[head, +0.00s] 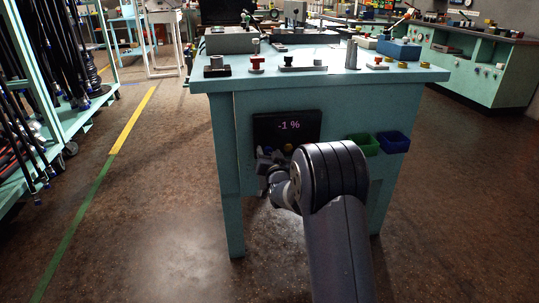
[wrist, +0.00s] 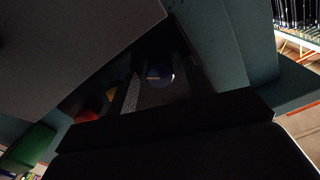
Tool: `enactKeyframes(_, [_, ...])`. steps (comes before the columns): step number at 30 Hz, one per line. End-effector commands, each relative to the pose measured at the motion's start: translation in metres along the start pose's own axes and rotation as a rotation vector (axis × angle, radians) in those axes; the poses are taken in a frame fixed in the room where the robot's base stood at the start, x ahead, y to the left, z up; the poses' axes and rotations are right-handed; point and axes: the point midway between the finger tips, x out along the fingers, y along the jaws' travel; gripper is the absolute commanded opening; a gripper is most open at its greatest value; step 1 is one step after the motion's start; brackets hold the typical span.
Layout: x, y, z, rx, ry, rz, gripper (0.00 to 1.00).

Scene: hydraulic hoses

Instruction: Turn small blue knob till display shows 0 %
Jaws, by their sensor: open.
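The black display (head: 287,127) on the side of the teal workbench reads "-1 %". In the wrist view the small blue knob (wrist: 158,71) shows dimly between the jaws of my gripper (wrist: 160,82), which are apart. I cannot tell whether either jaw touches it. In the head view my gripper (head: 266,160) is at the lower left of the display, and my arm and gripper hide most of the panel there. A yellow knob (head: 288,148) shows below the display, and it also appears in the wrist view (wrist: 110,95) beside a red knob (wrist: 87,115).
A green bin (head: 364,144) and a blue bin (head: 394,141) hang on the bench side, right of the display. Valves and fittings stand on the workbench top (head: 330,77). A hose rack (head: 60,100) stands at the left. The floor between rack and bench is clear.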

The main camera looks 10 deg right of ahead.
Motion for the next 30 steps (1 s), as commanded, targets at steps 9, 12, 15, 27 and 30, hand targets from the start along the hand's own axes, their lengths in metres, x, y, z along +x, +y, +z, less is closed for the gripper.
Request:
enactKeyframes(9, [-0.019, -0.001, -0.001, 0.000, -0.001, 0.000, 0.50])
enactKeyframes(12, [-0.036, -0.001, -0.002, 0.000, -0.002, 0.001, 0.50])
enactKeyframes(15, [-0.054, -0.001, -0.002, 0.000, -0.003, 0.001, 0.50])
enactKeyframes(27, [-0.104, 0.000, 0.000, 0.000, -0.001, 0.000, 0.50])
enactKeyframes(30, [-0.108, 0.000, 0.000, 0.000, 0.000, 0.000, 0.50])
